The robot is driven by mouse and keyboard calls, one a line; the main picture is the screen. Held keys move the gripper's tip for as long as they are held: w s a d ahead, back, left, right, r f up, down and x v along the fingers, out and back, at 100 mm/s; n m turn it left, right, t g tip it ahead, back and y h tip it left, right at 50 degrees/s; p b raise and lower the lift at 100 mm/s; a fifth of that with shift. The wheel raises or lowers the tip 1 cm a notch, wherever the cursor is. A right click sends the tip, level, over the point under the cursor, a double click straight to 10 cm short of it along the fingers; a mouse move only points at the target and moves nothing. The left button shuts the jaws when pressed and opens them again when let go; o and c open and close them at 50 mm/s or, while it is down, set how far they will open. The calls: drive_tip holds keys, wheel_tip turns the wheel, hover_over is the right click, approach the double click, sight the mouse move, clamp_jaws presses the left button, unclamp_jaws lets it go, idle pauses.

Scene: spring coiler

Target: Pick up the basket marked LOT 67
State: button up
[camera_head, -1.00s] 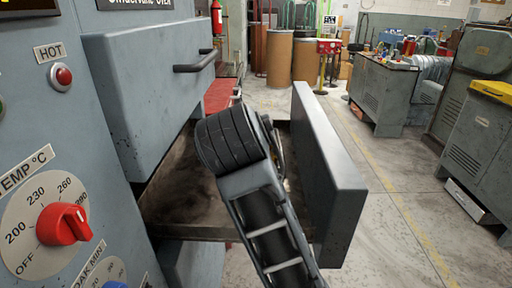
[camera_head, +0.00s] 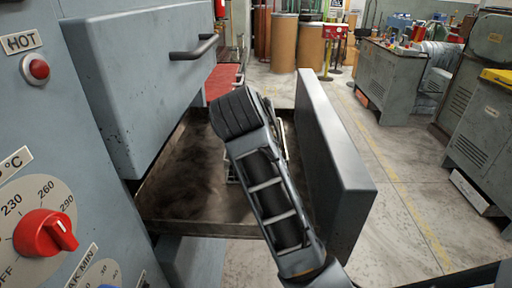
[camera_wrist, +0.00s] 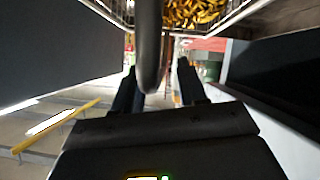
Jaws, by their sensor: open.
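A wire basket (camera_wrist: 240,14) holding golden-brown curved pieces shows at the top of the wrist view. A thick grey bar, which looks like its handle (camera_wrist: 149,45), stands out towards the camera. My gripper (camera_wrist: 157,70) is open, its two dark fingers apart on either side of the bar; I cannot tell whether either touches it. In the head view, a bit of wire basket (camera_head: 231,170) shows in the open drawer, mostly hidden behind my arm. My gripper is hidden there too. No LOT 67 marking is readable.
The drawer is pulled out of the grey oven, with its tall front panel (camera_head: 335,165) close right of my arm. A closed upper drawer (camera_head: 150,90) with a bar handle overhangs on the left. Open floor (camera_head: 410,210) lies right, before grey cabinets (camera_head: 485,125).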

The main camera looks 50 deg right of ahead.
clamp_jaws()
idle(0.4)
idle(1.1)
